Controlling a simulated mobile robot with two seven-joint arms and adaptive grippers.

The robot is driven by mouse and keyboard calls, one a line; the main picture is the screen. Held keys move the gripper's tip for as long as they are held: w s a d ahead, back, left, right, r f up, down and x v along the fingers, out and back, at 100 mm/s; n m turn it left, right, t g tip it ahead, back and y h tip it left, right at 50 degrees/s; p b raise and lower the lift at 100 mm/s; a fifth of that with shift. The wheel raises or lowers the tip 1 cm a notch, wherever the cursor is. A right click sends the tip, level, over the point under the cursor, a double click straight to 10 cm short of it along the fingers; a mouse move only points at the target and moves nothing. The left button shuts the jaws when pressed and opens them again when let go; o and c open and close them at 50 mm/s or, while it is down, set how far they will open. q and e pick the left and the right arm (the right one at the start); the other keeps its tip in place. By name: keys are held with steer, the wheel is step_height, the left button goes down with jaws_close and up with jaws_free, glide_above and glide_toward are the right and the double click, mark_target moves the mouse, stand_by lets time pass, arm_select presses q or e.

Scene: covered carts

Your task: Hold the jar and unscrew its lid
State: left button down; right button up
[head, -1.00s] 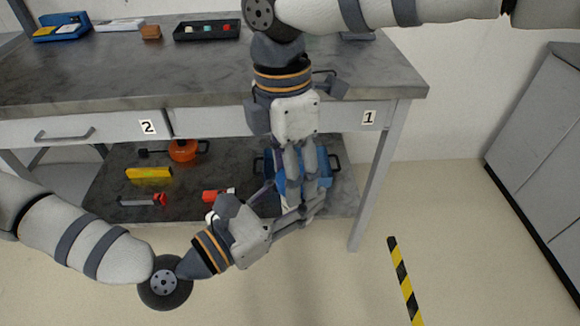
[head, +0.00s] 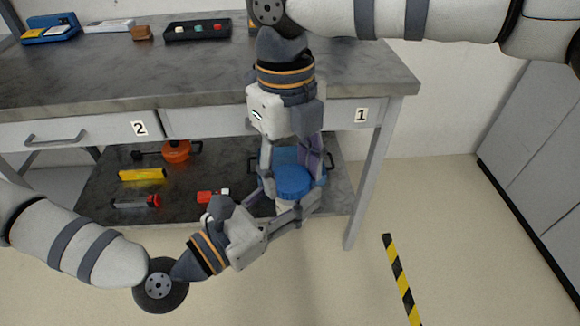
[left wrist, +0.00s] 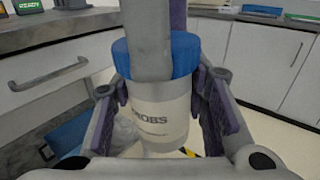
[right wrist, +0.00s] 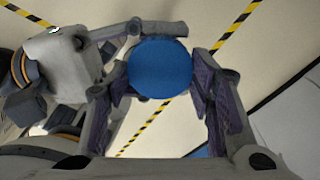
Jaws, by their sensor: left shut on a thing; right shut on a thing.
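The jar (left wrist: 160,115) has a white labelled body and a blue lid (left wrist: 186,55); it is upright, with the lid sitting on it. In the head view the lid (head: 293,181) shows in front of the lower shelf. My left gripper (head: 287,204), from the lower left, is shut on the jar's body, with a finger on each side in the left wrist view. My right gripper (head: 292,170), from above, is shut on the lid. The round lid top (right wrist: 160,68) lies between its fingers in the right wrist view. One right finger hides part of the lid in the left wrist view.
The workbench (head: 110,75) stands behind, with trays on top and drawers. Open floor lies to the right, with striped tape (head: 401,280).

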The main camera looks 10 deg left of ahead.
steer(key=shift+w+d+f, duration=0.1)
steer(key=shift+d+f, duration=0.05)
steer(key=shift+d, duration=0.15)
stand_by(0.4)
steer(key=o, duration=1.3)
steer(key=shift+a, duration=0.1)
